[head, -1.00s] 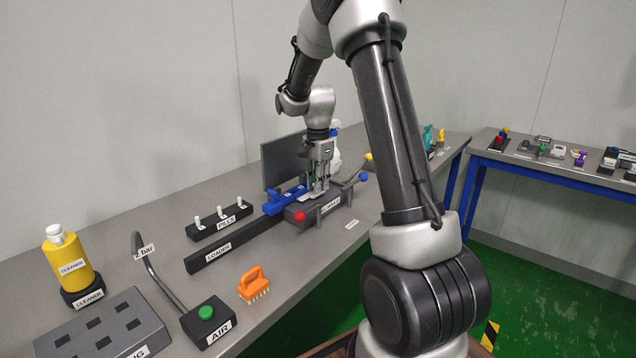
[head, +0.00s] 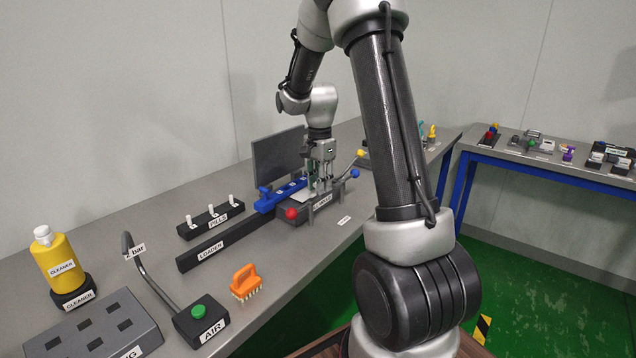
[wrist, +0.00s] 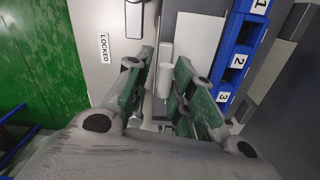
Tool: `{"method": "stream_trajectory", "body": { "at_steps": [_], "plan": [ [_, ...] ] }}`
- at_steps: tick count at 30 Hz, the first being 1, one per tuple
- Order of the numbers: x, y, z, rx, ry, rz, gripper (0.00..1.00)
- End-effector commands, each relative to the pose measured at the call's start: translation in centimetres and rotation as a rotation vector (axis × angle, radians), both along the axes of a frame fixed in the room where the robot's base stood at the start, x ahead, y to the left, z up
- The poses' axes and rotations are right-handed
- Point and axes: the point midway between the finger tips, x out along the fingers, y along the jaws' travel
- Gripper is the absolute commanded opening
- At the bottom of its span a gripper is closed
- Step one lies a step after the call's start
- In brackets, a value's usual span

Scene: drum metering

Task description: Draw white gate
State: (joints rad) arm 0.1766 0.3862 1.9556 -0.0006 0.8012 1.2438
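In the head view my gripper (head: 322,160) points down over the dark metering block in the middle of the bench, beside the blue slide (head: 268,198). In the wrist view my gripper (wrist: 166,78) has its fingers apart. A small white upright piece (wrist: 166,52), possibly the white gate's handle, stands between the fingertips, with narrow gaps beside it. A flat white plate (wrist: 198,38) lies just right of it, next to the blue slide (wrist: 235,60) numbered 1, 2 and 3. In the head view my fingers partly hide the white parts.
A red knob (head: 291,213) and blue knob (head: 355,173) flank the block. The LOADER bar (head: 205,254), PILLS rack (head: 210,220), orange brush (head: 246,281), AIR button box (head: 200,318) and yellow cleaner bottle (head: 60,262) stand left. A LOCKED label (wrist: 104,48) lies beside the block.

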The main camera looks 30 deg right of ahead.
Motion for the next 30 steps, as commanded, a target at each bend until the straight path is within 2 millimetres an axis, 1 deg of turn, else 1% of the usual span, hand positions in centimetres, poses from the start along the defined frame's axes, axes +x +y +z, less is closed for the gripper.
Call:
{"method": "stream_trajectory", "body": {
  "at_steps": [5, 8, 11, 18, 21, 25, 30],
  "plan": [
    [0.0, 0.0, 0.1, 0.000, 0.000, 0.001, 0.23],
    [0.1, 0.0, 0.9, -0.001, -0.003, 0.001, 0.23],
    [0.1, 0.0, 2.6, 0.000, -0.004, 0.001, 0.23],
    [0.1, 0.0, 8.0, 0.000, -0.004, 0.000, 0.23],
    [0.1, 0.0, 9.9, 0.000, -0.004, 0.000, 0.23],
    [0.1, 0.0, 11.3, 0.000, -0.001, 0.000, 0.23],
    [0.0, 0.0, 12.0, 0.000, 0.000, 0.000, 0.23]
  ]
}}
